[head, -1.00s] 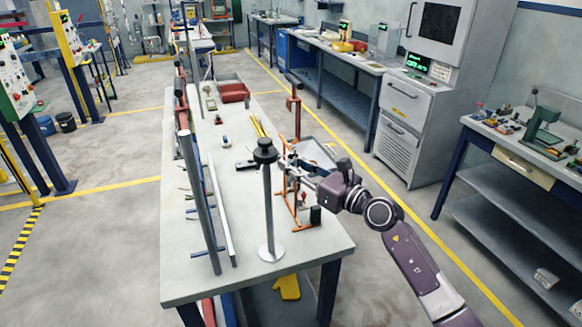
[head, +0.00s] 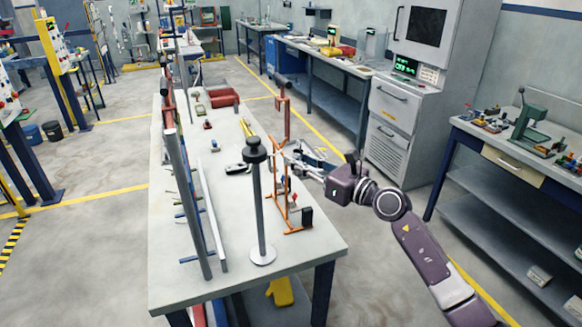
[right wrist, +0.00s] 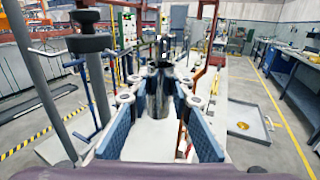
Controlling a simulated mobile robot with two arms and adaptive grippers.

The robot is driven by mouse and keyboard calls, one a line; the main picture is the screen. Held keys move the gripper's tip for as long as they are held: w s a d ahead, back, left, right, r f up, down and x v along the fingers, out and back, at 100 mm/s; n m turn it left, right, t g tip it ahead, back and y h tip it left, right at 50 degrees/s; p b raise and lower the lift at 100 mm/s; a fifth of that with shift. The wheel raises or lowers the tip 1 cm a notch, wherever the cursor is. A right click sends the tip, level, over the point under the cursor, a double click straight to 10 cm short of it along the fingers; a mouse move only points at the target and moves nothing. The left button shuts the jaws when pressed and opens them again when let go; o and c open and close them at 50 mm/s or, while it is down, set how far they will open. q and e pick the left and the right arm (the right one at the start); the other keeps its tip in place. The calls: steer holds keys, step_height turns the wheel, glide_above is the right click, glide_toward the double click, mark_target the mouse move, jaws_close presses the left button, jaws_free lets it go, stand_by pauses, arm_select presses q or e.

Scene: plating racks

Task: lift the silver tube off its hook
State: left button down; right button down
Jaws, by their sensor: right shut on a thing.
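My right gripper (head: 291,160) is at the orange rack (head: 291,226) on the long grey table, at its right side. In the right wrist view a short silver-grey tube (right wrist: 160,92) stands upright between my gripper's blue pads (right wrist: 165,104), and the gripper is shut on it. The tube's hook is hard to make out behind the fingers. In the head view the tube is too small and covered to pick out. I do not see my left gripper.
A black-topped post on a round base (head: 262,257) stands just left of my right gripper. A tall leaning grey bar (head: 188,205) stands further left. A red bin (head: 222,97) is at the table's far end. The table's near right corner is clear.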

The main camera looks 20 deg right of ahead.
steer(key=d+b, duration=0.1)
steer(key=d, duration=0.1)
steer(key=d+b, duration=0.1)
steer(key=d, duration=0.1)
steer(key=shift+d+r+b, duration=0.1)
steer(key=shift+r+b, duration=0.15)
steer(key=shift+b, duration=0.05)
